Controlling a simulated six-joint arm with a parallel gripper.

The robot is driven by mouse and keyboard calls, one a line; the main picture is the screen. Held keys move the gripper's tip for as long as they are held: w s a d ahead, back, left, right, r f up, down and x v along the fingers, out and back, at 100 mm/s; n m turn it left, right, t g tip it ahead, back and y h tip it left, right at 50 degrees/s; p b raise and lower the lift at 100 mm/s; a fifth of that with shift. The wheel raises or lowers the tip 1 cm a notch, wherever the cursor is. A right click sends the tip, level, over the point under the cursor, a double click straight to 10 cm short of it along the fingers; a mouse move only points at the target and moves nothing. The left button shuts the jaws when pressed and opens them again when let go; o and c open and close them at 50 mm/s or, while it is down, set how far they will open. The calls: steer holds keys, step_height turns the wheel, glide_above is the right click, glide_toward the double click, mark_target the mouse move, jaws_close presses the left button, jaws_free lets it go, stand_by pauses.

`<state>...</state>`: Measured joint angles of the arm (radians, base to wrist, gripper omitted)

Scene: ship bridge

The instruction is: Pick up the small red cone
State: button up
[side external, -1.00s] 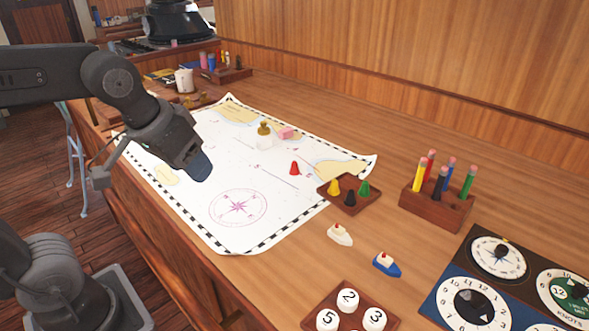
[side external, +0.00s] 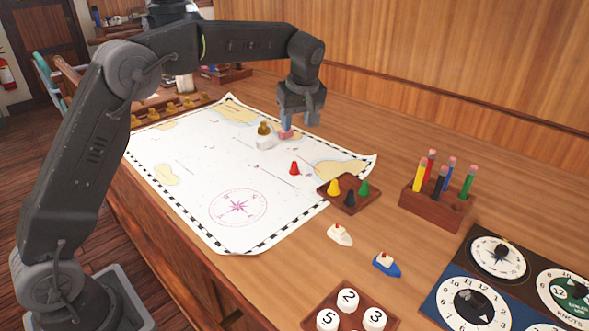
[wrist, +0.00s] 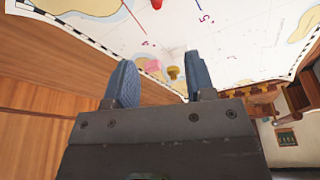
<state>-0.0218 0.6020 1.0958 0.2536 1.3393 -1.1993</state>
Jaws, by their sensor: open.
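The small red cone (side external: 294,168) stands upright on the white sea chart (side external: 190,185), left of the small wooden tray (side external: 358,205) in the side view. It also shows in the wrist view at the top edge, partly cut off (wrist: 157,4). My gripper (side external: 298,125) is above the far right part of the chart, behind the cone and over the pink block (side external: 285,134). Its two blue-grey fingers (wrist: 162,88) are apart in the wrist view, with nothing held between them.
A brass-knobbed white piece (side external: 264,138) stands beside the pink block. The tray holds yellow, black and green cones. A pencil block (side external: 436,208), two toy boats (side external: 340,235), a numbered-disc tray (side external: 375,318) and a dial panel (side external: 463,275) lie to the right. The chart's near half is mostly clear.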

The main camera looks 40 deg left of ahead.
glide_toward(294, 162)
steer(key=x, duration=0.2)
steer(key=a+x, duration=0.1)
steer(key=x, duration=0.2)
steer(key=shift+w+a, duration=0.1)
steer(key=shift+w, duration=0.15)
steer(key=shift+w+f, duration=0.1)
steer(key=shift+f, duration=2.55)
steer(key=shift+c, duration=0.2)
steer(key=c, duration=0.9)
